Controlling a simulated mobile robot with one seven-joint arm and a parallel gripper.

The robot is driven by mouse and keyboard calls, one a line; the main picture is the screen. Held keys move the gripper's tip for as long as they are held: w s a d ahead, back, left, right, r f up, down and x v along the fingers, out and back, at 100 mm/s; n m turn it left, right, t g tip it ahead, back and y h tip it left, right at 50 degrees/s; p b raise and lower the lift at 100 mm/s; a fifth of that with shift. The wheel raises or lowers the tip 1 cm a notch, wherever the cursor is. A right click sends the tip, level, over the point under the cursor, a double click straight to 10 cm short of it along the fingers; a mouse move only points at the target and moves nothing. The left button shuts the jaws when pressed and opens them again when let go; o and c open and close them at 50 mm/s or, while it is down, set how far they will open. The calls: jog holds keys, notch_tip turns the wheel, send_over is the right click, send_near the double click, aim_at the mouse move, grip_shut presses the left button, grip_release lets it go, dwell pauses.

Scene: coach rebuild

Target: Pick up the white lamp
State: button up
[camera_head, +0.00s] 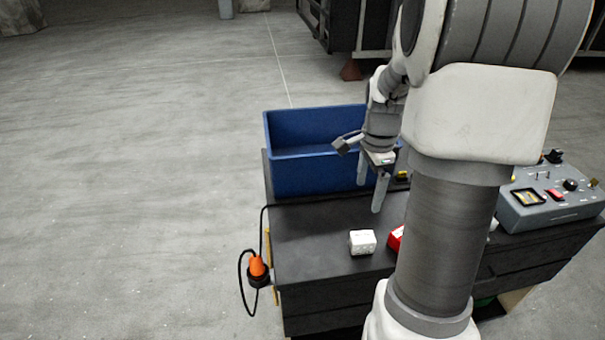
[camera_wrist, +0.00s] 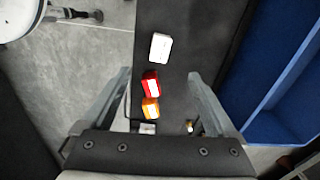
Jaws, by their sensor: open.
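The white lamp (camera_head: 362,242) is a small white block on the dark top of the black cabinet (camera_head: 310,240), near its front left in the head view. I take the white block (camera_wrist: 160,47) in the wrist view, ahead of the fingertips, to be the same lamp. My gripper (camera_head: 362,174) is open and empty, above the cabinet top and apart from the lamp. In the wrist view my gripper (camera_wrist: 159,73) has its fingers spread wide, with a red lamp (camera_wrist: 150,82) and an orange lamp (camera_wrist: 150,108) showing between them.
A blue bin (camera_head: 305,175) stands at the cabinet's back left. The red lamp (camera_head: 396,237) sits close right of the white one, partly behind my arm. A grey control box (camera_head: 550,205) is at right. An orange plug (camera_head: 257,266) on a black cable hangs at the left edge.

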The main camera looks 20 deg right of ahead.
jog(key=d+f+m, duration=0.1)
jog(key=d+f, duration=0.1)
send_over(363, 236)
jog(key=shift+m, duration=0.3)
jog(key=f, duration=1.1)
jog(key=shift+s+f, duration=0.15)
jog(key=shift+s, duration=0.2)
jog(key=shift+w+f+p, duration=0.2)
jog(key=shift+f+p, duration=0.15)
jog(key=shift+f, duration=2.6)
grip_shut()
jog(key=shift+r, duration=0.1)
